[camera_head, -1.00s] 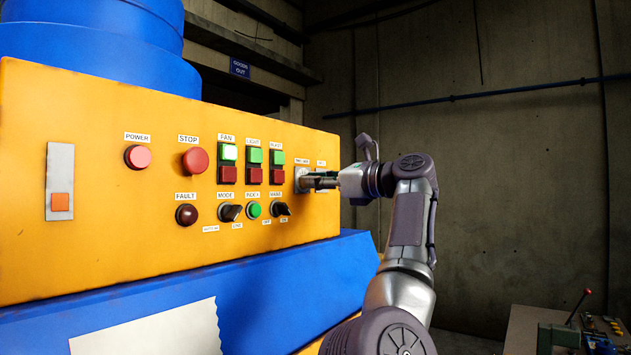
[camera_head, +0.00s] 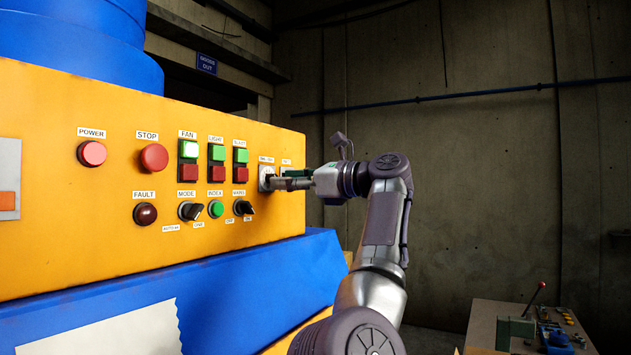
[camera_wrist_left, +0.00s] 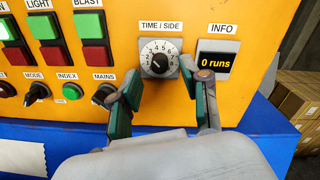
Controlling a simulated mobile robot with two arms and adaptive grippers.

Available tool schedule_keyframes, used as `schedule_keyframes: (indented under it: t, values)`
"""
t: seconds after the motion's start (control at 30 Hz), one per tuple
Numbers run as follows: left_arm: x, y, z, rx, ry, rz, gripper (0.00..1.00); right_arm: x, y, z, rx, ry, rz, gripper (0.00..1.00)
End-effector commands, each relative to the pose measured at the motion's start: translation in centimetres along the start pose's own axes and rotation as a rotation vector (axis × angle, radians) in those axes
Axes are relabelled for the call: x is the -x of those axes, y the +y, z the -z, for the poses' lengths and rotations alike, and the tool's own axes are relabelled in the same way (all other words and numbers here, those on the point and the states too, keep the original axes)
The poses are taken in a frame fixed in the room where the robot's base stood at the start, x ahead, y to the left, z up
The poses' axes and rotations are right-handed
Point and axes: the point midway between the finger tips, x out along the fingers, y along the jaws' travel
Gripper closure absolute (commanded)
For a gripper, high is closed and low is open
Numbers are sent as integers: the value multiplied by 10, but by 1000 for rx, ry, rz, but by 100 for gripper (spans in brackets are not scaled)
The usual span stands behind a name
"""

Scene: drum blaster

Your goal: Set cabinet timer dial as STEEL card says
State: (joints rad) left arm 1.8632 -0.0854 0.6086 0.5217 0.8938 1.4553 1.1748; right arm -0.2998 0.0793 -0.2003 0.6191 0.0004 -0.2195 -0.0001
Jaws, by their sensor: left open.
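The timer dial (camera_wrist_left: 160,60), labelled TIME / SIDE, is a square pale plate with a numbered scale and a black knob on the yellow cabinet panel (camera_head: 60,250). The knob's exact setting is too small to read surely. In the head view the dial plate (camera_head: 265,177) is partly hidden by my left gripper (camera_head: 288,181). In the left wrist view my left gripper (camera_wrist_left: 165,95) is open, with green-padded fingers below and either side of the dial and nothing between them. Whether a finger touches the plate I cannot tell. No STEEL card is legible. My right gripper is not in view.
An INFO display (camera_wrist_left: 216,65) reading "0 runs" is right of the dial, close to one finger. The MAINS switch (camera_head: 243,207) and BLAST buttons (camera_head: 240,164) are left of it. A blue ledge (camera_head: 230,290) juts out below. A bench (camera_head: 490,325) stands at lower right.

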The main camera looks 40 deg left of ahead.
Motion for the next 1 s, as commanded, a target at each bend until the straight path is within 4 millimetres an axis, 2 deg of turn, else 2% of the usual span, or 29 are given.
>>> schedule_keyframes:
  t: [0.1, 0.3, 0.6, 1.0]
  values:
    - [30, -1, 0, -2, -1, 5, 54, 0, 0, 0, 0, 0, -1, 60]
    - [78, -1, 0, -3, 0, 4, 54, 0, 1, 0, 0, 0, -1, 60]
    - [94, -1, 1, -2, 2, 1, 54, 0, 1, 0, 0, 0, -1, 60]
    - [96, 0, 2, -1, 2, 0, 54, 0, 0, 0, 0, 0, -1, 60]
